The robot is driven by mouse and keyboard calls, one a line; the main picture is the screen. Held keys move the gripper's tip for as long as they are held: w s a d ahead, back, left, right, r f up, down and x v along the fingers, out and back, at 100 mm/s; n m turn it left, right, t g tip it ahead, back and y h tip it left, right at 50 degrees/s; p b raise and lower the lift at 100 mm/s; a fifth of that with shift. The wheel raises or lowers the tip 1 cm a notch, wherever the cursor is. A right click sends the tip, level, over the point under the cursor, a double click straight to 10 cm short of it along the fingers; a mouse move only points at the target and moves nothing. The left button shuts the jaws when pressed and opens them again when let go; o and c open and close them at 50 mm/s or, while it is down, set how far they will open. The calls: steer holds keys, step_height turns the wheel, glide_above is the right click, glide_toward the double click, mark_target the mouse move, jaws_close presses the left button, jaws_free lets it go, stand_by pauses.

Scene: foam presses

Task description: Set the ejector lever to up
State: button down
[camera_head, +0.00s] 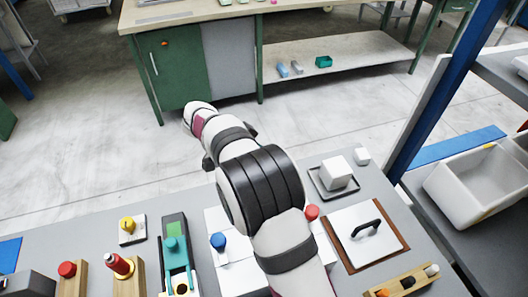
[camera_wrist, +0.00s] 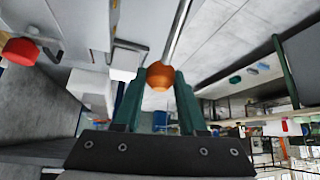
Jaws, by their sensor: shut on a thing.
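In the wrist view an orange ball knob (camera_wrist: 159,77) sits at the end of a thin metal rod (camera_wrist: 178,28); I take this to be the ejector lever. My gripper (camera_wrist: 159,88) has its two green fingers on either side of the knob, closed on it. The rod runs away from the knob to the top edge of the wrist view. Its pivot is out of view, and I cannot tell whether the lever stands up or down. In the head view my arm hides the gripper and the lever.
In the head view, a red knob (camera_head: 312,212) and a blue knob (camera_head: 218,241) stand close to my arm. A white cube (camera_head: 338,171) and a lid with a black handle (camera_head: 366,228) lie to the right. A blue post (camera_head: 452,75) rises at the right.

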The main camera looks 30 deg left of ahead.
steer(key=shift+c, duration=2.3)
jaws_free()
steer(key=v, duration=1.6)
